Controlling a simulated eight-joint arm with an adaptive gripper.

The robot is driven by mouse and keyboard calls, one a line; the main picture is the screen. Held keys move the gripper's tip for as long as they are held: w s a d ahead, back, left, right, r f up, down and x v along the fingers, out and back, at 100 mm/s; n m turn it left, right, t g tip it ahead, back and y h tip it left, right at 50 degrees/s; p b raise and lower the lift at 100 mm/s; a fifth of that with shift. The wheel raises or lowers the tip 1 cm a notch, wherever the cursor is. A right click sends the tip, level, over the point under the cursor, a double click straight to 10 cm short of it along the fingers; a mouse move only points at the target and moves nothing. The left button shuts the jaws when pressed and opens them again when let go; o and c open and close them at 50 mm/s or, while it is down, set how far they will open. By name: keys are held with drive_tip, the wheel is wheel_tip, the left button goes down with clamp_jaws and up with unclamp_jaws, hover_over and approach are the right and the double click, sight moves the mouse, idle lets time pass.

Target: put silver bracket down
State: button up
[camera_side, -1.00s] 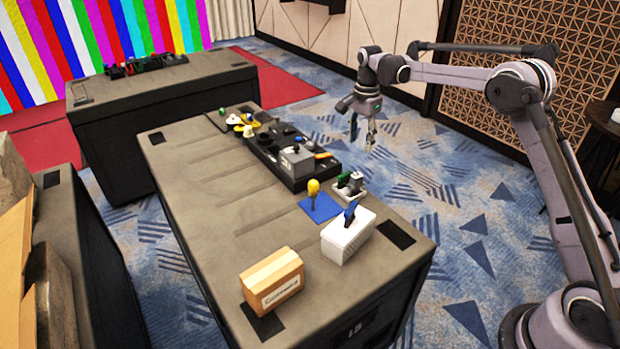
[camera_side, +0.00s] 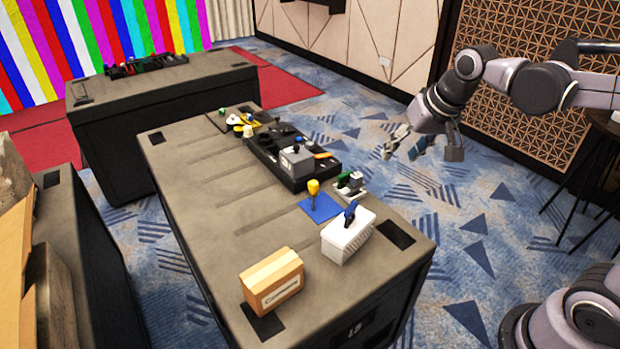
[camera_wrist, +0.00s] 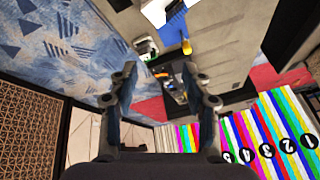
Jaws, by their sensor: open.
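My gripper (camera_side: 420,156) is open and empty, off to the right of the table and above the carpet in the side view. In the wrist view its two fingers (camera_wrist: 157,78) stand well apart with nothing held between them. A small silver-grey piece with a green part (camera_side: 350,185) sits near the table's right edge, beside the blue square. It may be the silver bracket, but it is too small to tell. It appears at the top of the wrist view (camera_wrist: 145,46), away from the fingers.
The grey table (camera_side: 205,190) also bears a black tray (camera_side: 275,155) with a grey box (camera_side: 296,160), a yellow knob on a blue square (camera_side: 320,208), a white box with a blue handle (camera_side: 348,236) and a cardboard box (camera_side: 272,281). The table's left half is clear.

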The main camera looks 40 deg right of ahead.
drive_tip(key=s+a+f+n+t, duration=0.2)
drive_tip(key=s+f+n, duration=0.3)
drive_tip(key=s, duration=0.4)
